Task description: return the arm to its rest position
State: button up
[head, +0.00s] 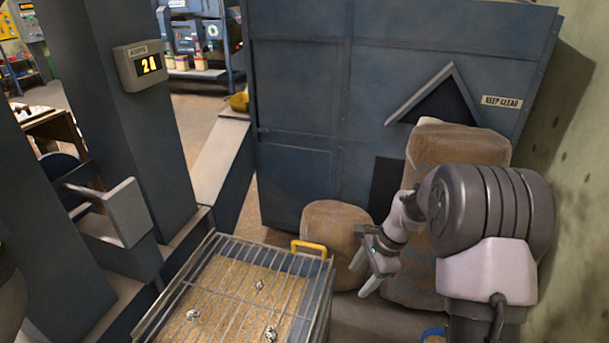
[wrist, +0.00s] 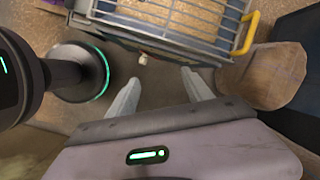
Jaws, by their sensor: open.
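My gripper (head: 368,276) is at the right of the head view, at the end of my folded arm. Its two pale fingers are apart with nothing between them. In the wrist view my gripper (wrist: 160,92) points down over bare floor, with its fingers spread. The gripper is to the right of the grated bin (head: 325,300) and appears in front of a round brown sack (head: 334,222). I cannot tell how close the fingers are to the sack.
The bin's grate (head: 215,290) carries several small shiny lumps, and a yellow handle (head: 309,246) stands at its corner. A larger sack (head: 455,145) leans near the blue housing (head: 320,120). A display post (head: 140,66) stands left. The wall (head: 575,170) is close on the right.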

jog(key=s+a+r+n+t, duration=0.15)
jog(key=s+r, duration=0.25)
jog(key=r, duration=0.4)
jog(key=s+a+r+n+t, duration=0.1)
jog(key=s+a+r+n, duration=0.2)
jog(key=r, duration=0.5)
jog(key=s+r+n+t, duration=0.1)
jog(key=s+r+n, duration=0.2)
jog(key=s, duration=0.7)
jog(key=s+a+r+n+t+h, duration=0.1)
jog(key=s+r+n, duration=0.2)
jog(key=s, duration=0.8)
jog(key=shift+r+n+t+h, duration=0.3)
jog(key=shift+r+n+t, duration=0.05)
jog(key=shift+r, duration=0.05)
jog(key=shift+w+a, duration=0.1)
dwell(3.8)
